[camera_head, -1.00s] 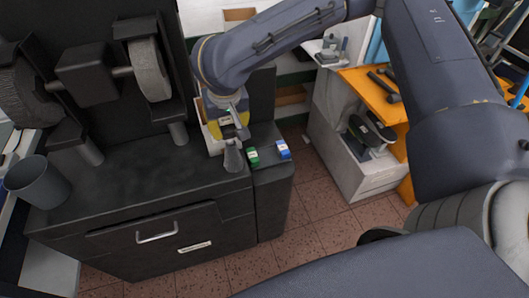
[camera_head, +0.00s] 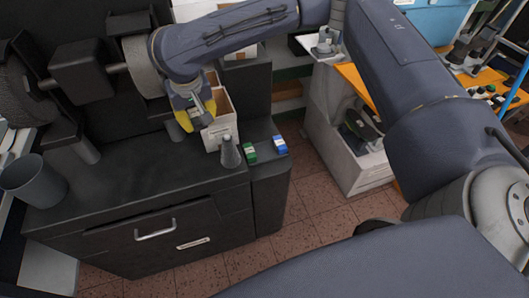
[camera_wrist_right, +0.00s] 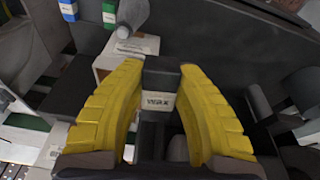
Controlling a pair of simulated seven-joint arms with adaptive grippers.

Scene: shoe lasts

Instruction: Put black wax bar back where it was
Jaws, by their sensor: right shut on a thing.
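My right gripper (camera_head: 195,119) has yellow fingers and hangs above the dark bench top, just left of the white open box (camera_head: 222,134). In the right wrist view my right gripper (camera_wrist_right: 160,75) is shut on the black wax bar (camera_wrist_right: 160,84), whose pale label reads WAX. The bar cannot be made out clearly in the head view. A green wax bar (camera_head: 250,154) and a blue wax bar (camera_head: 280,145) lie on the lower ledge right of the bench; they also show at the top left of the wrist view. My left gripper is not in view.
A grey cone-shaped bottle (camera_head: 229,152) stands in front of the white box. A grinding machine with a pale wheel (camera_head: 143,66) stands behind, left of the gripper. A grey bin (camera_head: 35,181) is at the far left. The bench top's front middle is clear.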

